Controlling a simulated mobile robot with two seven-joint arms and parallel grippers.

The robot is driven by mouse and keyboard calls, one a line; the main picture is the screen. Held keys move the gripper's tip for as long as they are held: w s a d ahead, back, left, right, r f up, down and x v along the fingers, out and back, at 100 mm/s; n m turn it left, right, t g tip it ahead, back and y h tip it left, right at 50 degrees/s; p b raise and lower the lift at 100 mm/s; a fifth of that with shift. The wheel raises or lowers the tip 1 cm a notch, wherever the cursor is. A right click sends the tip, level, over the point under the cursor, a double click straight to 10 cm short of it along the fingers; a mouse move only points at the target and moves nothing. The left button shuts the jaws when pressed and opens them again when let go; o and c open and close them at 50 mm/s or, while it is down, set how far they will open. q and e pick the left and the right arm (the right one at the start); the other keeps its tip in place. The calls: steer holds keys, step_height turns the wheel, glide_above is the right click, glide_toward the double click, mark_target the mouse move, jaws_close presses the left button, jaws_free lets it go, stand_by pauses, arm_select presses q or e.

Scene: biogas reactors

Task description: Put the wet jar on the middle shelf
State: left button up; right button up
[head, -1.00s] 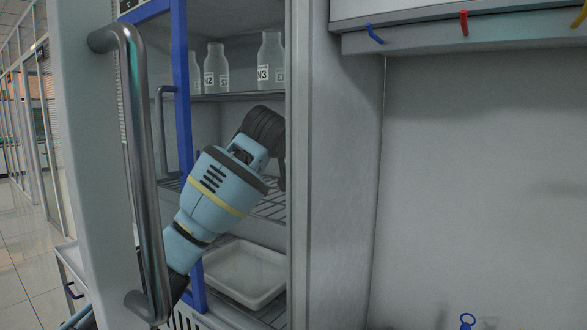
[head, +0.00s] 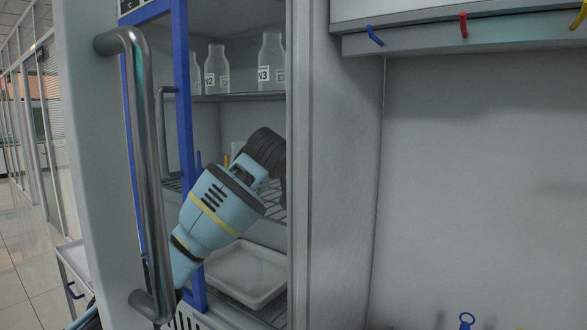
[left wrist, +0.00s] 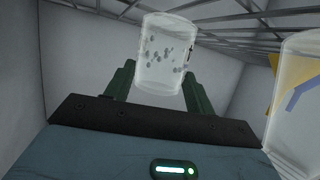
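The wet jar (left wrist: 163,55) is clear with dark droplet-like spots. In the left wrist view it sits between the two green fingers of my left gripper (left wrist: 158,88), which appear to touch its sides. In the head view my left arm reaches into the open cabinet at the level of the middle wire shelf (head: 272,205). The fingers and the jar are hidden there behind the wrist and the cabinet's right wall. Whether the jar touches the shelf cannot be told. My right gripper is in neither view.
A second clear container (left wrist: 298,105) with yellow and blue behind it stands close on the right in the left wrist view. Labelled bottles (head: 216,68) stand on the upper shelf. A white tray (head: 245,272) lies below. The open door's handle (head: 145,170) is left of my arm.

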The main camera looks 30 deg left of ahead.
arm_select(q)
steer(key=o, duration=0.3)
steer(key=shift+s+r, duration=0.1)
steer(key=shift+r, duration=0.05)
steer(key=shift+v, duration=3.6)
steer(key=shift+d, duration=0.1)
